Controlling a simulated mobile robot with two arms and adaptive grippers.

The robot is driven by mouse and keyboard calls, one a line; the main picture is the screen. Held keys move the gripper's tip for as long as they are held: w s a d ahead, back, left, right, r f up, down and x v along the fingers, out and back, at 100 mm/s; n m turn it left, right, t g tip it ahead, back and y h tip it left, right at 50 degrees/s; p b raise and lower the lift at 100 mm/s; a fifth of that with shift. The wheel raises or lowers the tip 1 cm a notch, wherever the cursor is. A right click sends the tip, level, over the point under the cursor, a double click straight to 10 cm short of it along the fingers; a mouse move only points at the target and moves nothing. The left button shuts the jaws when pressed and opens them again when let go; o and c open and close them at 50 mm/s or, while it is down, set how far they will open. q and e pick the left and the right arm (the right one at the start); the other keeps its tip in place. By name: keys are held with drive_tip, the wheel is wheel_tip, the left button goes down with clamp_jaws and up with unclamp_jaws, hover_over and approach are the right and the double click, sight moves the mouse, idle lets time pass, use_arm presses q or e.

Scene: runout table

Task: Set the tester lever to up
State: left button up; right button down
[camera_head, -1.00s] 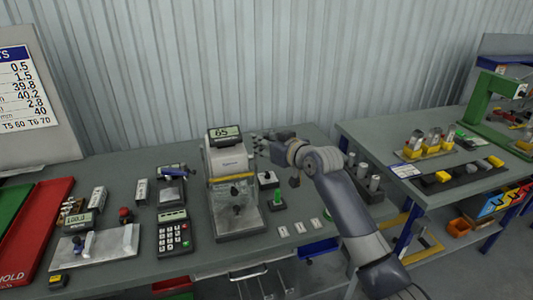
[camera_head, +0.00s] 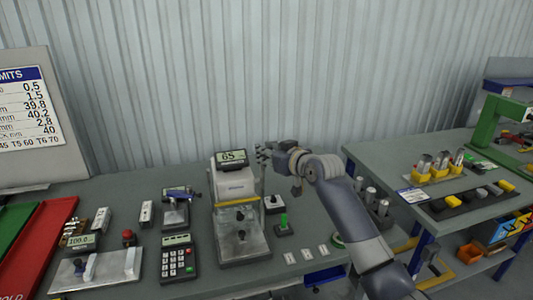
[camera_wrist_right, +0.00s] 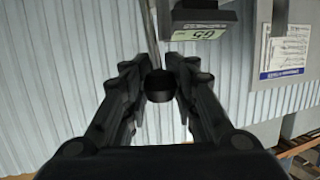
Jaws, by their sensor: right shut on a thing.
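The tester (camera_head: 236,185) is a pale upright machine with a display on top and a yellow-edged guard over its lower bay. Its display also shows at the top of the right wrist view (camera_wrist_right: 200,25). My right gripper (camera_head: 264,155) is at the tester's upper right side. In the right wrist view its fingers are closed around a dark round knob, the end of the tester lever (camera_wrist_right: 159,88). The lever's rod runs down along the tester's right side in the head view. My left gripper is not in view.
A keypad device (camera_head: 178,258), a digital gauge on a plate (camera_head: 95,265) and a red tray (camera_head: 40,240) are left of the tester. A green-topped part (camera_head: 284,224) and a small box (camera_head: 275,203) stand close on its right. A second table (camera_head: 400,170) is further right.

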drive_tip(key=c, duration=1.3)
unclamp_jaws()
drive_tip(key=shift+d+r, duration=0.2)
drive_tip(key=shift+r, duration=0.2)
drive_tip(key=shift+s+d+f, duration=0.1)
drive_tip(key=shift+s, duration=0.05)
drive_tip(key=shift+f, duration=0.1)
drive_tip(key=v, duration=1.2)
